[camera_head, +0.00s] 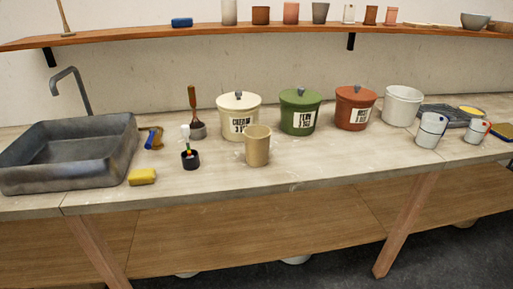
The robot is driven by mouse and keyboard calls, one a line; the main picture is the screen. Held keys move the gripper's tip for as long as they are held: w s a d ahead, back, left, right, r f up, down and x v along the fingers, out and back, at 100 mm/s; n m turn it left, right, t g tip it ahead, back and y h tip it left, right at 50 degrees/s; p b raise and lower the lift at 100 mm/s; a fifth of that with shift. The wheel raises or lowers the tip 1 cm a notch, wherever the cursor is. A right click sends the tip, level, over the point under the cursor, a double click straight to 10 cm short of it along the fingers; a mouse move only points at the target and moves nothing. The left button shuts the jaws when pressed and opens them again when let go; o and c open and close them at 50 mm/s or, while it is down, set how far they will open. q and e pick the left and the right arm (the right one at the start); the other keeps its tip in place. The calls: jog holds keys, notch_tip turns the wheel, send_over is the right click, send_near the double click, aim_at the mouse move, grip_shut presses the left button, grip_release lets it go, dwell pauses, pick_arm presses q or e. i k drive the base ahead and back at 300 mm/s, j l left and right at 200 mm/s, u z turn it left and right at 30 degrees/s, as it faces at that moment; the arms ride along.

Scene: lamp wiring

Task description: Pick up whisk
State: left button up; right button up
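I cannot clearly make out a whisk. A small upright tool (186,132) with a white top and coloured lower part stands in a dark round holder (190,160) on the counter, left of the middle; I cannot tell what it is. A tan cup (257,147) stands to the right of both. Neither of my grippers is in view.
A grey sink (65,155) fills the counter's left end, with a yellow sponge (142,177) beside it. Cream (238,106), green (300,101) and red (355,99) lidded canisters line the back. White mugs (431,130) stand right. The front counter strip (340,158) is clear.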

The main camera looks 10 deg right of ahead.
aim_at(191, 91)
jog(key=i+j, duration=0.25)
jog(key=j, duration=0.2)
jog(key=i+j+z, duration=0.2)
jog(key=j+z, duration=0.15)
jog(key=j, duration=0.2)
jog(key=i+j+z, duration=0.2)
jog(key=k+j, duration=0.05)
jog(key=j, duration=0.05)
